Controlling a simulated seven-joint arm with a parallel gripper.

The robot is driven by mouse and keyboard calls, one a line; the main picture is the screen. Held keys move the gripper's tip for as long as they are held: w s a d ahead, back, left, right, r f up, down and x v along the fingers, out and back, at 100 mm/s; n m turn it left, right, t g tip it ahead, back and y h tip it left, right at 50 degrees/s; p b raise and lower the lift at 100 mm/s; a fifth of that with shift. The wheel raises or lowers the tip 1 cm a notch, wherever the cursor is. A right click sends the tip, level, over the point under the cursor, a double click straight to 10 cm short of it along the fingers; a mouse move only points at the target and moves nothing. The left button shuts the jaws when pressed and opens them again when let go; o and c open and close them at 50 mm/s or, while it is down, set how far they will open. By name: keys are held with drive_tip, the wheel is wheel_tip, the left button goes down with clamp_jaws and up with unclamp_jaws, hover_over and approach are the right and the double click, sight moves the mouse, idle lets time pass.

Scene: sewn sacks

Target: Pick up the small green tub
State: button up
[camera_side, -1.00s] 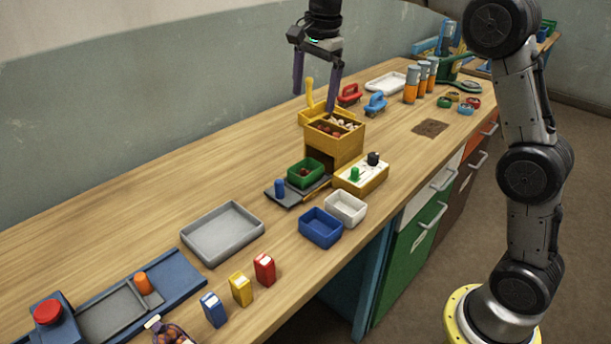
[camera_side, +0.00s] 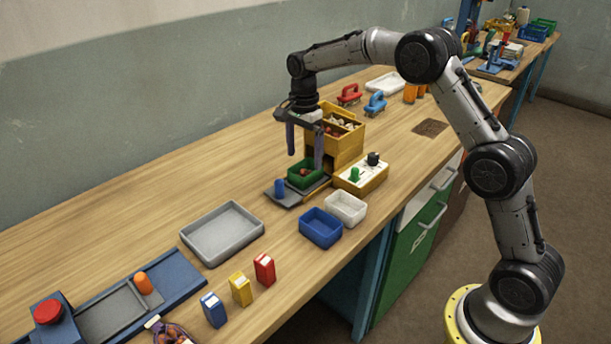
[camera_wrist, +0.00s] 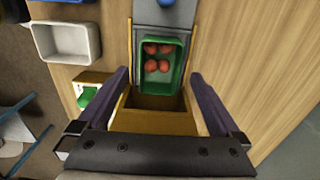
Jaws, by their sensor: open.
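The small green tub (camera_side: 305,183) sits on a dark grey plate at the front foot of the yellow box, with several reddish round pieces inside. It also shows in the wrist view (camera_wrist: 180,66), upper middle, upright and lying between the lines of my fingers. My gripper (camera_side: 305,160) is open and empty, its two dark purple fingers pointing down above the tub. In the wrist view my gripper (camera_wrist: 160,75) has one finger on each side of the tub, with gaps to both sides. The exact height above the rim is hard to tell.
The yellow box (camera_side: 349,148) with divided bins stands right behind the tub. A blue knob (camera_side: 280,187) is on the grey plate (camera_side: 285,200). A yellow box with green and black knobs (camera_side: 362,182) is at the right. Blue (camera_side: 321,236) and white (camera_side: 346,216) trays stand in front.

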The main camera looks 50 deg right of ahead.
sight(305, 167)
drive_tip(key=shift+d+f, duration=0.2)
drive_tip(key=shift+f, duration=2.5)
drive_tip(key=shift+r, duration=0.1)
drive_tip(key=c, duration=1.5)
drive_tip(key=shift+r, duration=0.1)
